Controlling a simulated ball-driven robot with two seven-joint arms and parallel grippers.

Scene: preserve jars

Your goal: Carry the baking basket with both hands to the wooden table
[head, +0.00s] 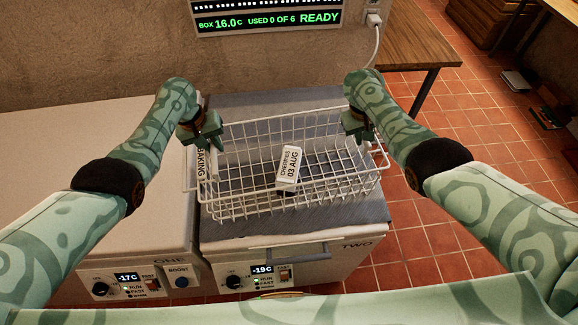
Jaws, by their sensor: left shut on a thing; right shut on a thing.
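The baking basket (240,205) is a white wire basket with a label reading BAKING on its left end. It is over the grey top of the freezer marked TWO; I cannot tell whether it touches that top. A white package (290,166) labelled CHERRIES 03 AUG is inside it. My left gripper (207,140) is shut on the basket's left end. My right gripper (358,130) is shut on its right end. The fingertips partly hide the rim.
Freezer TWO (300,245) is under the basket, and freezer ONE (60,140) stands at its left. A display (265,18) and a socket with a cable (374,18) are on the back wall. Red tiled floor (405,215) lies open at the right.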

